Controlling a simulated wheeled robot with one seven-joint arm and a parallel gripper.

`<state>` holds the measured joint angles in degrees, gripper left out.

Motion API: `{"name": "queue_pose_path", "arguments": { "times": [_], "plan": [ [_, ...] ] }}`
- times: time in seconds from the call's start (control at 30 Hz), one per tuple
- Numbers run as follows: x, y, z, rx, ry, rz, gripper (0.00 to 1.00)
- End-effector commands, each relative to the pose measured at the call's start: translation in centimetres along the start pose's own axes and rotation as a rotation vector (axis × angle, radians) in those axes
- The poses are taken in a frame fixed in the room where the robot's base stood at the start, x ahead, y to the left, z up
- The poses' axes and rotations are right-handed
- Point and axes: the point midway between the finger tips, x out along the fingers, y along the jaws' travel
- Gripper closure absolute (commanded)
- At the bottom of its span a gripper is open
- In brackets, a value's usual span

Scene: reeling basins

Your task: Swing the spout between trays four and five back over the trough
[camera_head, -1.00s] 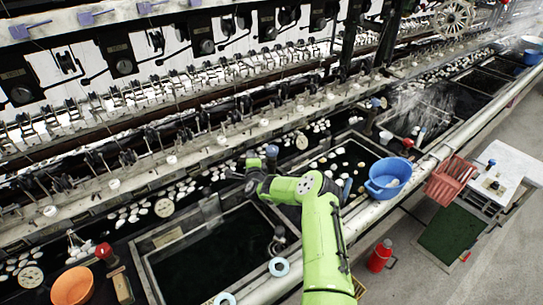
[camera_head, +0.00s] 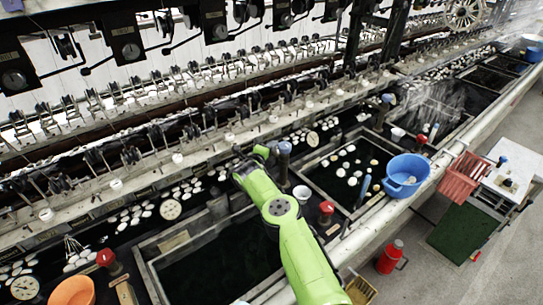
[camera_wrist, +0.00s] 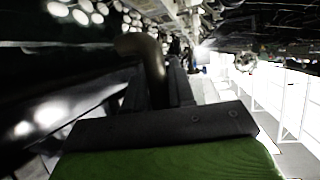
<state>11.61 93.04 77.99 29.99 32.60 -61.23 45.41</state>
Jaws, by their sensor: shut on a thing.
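The wrist view shows a dark, curved metal spout (camera_wrist: 148,50) right at my gripper (camera_wrist: 162,88). The jaws are closed on its lower, straight part, and its bend leans to the left of the picture. In the head view my green arm reaches across the basins, and its end (camera_head: 240,165) is by the black trough (camera_head: 150,225) behind the trays. I cannot read any tray numbers.
A post with a blue-grey top (camera_head: 284,150) stands close to the right of my wrist. A red-topped valve (camera_head: 326,208) and a white cup (camera_head: 301,193) are beside my arm. A blue basin (camera_head: 407,172) and an orange bowl (camera_head: 72,292) sit along the front. A machine frame runs behind.

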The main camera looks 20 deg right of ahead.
Motion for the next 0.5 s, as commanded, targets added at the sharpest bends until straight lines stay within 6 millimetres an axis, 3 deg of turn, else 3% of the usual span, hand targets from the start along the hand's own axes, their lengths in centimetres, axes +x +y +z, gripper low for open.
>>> {"name": "queue_pose_path", "arguments": {
  "times": [0.5],
  "plan": [
    [0.27, -0.04, -0.18, 0.005, 0.034, -0.001, 1.00]
  ]
}}
